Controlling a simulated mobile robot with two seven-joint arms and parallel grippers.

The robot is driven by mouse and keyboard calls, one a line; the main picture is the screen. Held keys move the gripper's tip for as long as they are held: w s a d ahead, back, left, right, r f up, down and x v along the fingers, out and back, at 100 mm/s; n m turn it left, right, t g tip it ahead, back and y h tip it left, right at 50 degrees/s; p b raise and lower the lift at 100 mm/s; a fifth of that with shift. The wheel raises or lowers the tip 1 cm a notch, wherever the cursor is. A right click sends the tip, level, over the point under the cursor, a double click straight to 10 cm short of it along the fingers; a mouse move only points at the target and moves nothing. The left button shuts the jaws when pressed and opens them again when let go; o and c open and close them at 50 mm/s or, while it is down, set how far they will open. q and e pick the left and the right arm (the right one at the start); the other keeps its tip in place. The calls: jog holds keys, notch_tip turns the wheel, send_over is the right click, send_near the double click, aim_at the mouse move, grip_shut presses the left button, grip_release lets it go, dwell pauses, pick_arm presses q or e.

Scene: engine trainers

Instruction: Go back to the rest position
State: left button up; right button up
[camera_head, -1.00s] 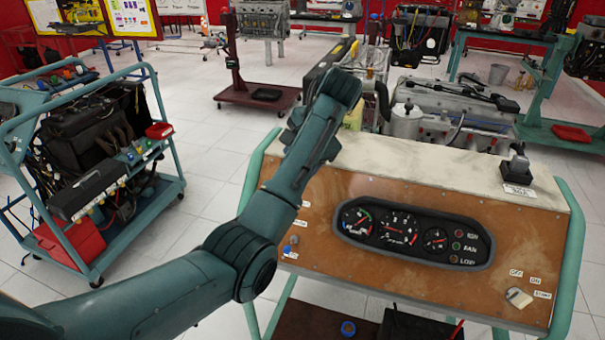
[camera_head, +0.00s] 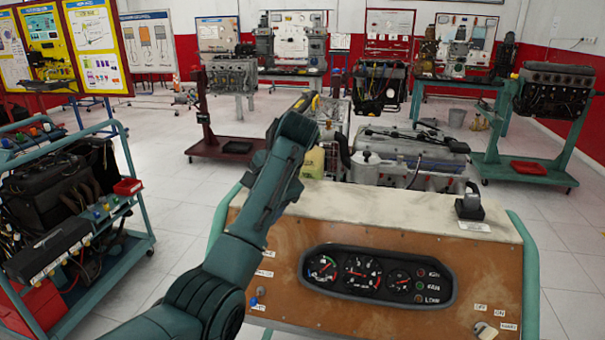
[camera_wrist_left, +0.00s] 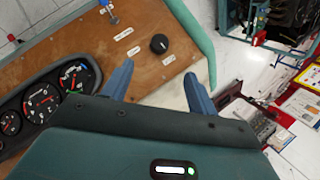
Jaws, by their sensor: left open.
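My left arm (camera_head: 262,185) reaches up in front of the left part of an engine trainer's brown panel (camera_head: 385,262) in the head view. Its far end hides its own fingers there. In the left wrist view my left gripper (camera_wrist_left: 158,72) is open, its two blue fingers spread with nothing between them. A black round knob (camera_wrist_left: 159,44) on the panel shows beyond the gap between the fingers. The gauge cluster (camera_wrist_left: 50,105) lies left of the fingers; it also shows in the head view (camera_head: 378,275). My right gripper is not in view.
The panel's teal frame (camera_head: 528,275) and pale top (camera_head: 390,207) stand close to the arm. A black lever (camera_head: 469,205) sits on the top. Another trainer cart (camera_head: 140,240) stands at left. Tiled floor (camera_head: 178,190) is free between them.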

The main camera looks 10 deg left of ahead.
pick_arm(q)
jog(key=shift+n+h, duration=0.6)
jog(key=shift+n, duration=0.1)
jog(key=s+f, duration=0.2)
jog(key=f, duration=0.2)
jog(key=s+a+f, duration=0.1)
jog(key=s+f, duration=0.1)
jog(key=f, duration=0.2)
jog(key=s+f, duration=0.2)
jog(key=f, duration=0.2)
jog(key=shift+a+f, duration=0.25)
jog(key=shift+f, duration=0.15)
jog(key=s+a+f+n+h, duration=0.1)
jog(key=s+f+n, duration=0.1)
jog(key=s+f, duration=0.75)
jog(key=s+d+n+t+h, duration=0.1)
jog(key=s+n+t+h, duration=0.15)
jog(key=s, duration=1.95)
jog(key=w+d+f+m+t+h, duration=0.1)
jog(key=w+d+f+t+h, duration=0.2)
jog(key=f, duration=0.6)
jog(key=shift+w+d+f+t, duration=0.4)
jog(key=shift+w+d+t, duration=0.7)
jog(key=shift+d+t, duration=0.1)
